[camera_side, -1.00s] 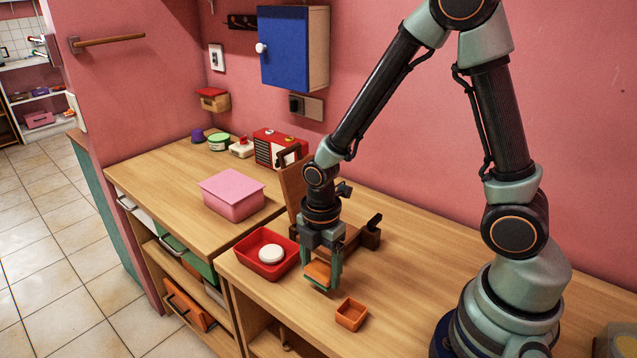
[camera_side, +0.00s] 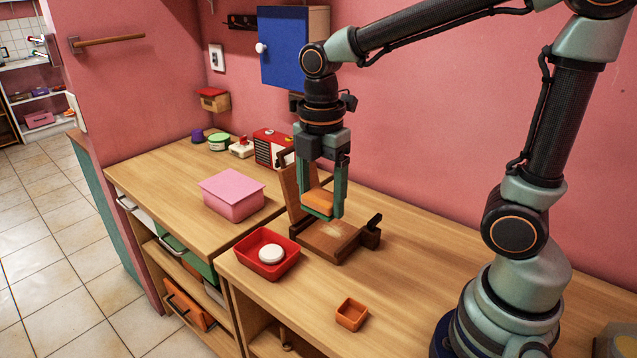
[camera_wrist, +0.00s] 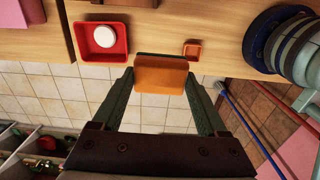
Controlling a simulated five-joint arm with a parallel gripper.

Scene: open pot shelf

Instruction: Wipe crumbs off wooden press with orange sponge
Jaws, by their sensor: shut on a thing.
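My gripper (camera_side: 324,205) is shut on the orange sponge (camera_side: 320,200), which has a green underside, and holds it up in the air. The sponge also shows between the fingers in the wrist view (camera_wrist: 160,76). Below it in the side view is the wooden press (camera_side: 328,242), with a flat base, a raised board at the left and a dark handle at the right. Pale specks, which look like crumbs, lie on its base. The sponge is above the base and apart from it. In the wrist view only a brown edge of the press (camera_wrist: 120,2) shows at the top.
A red tray (camera_side: 248,264) with a white round thing (camera_side: 271,253) in it stands left of the press. A small orange box (camera_side: 352,314) is near the front edge. A pink box (camera_side: 233,196) and a red radio (camera_side: 268,147) are farther back. Counter right of the press is clear.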

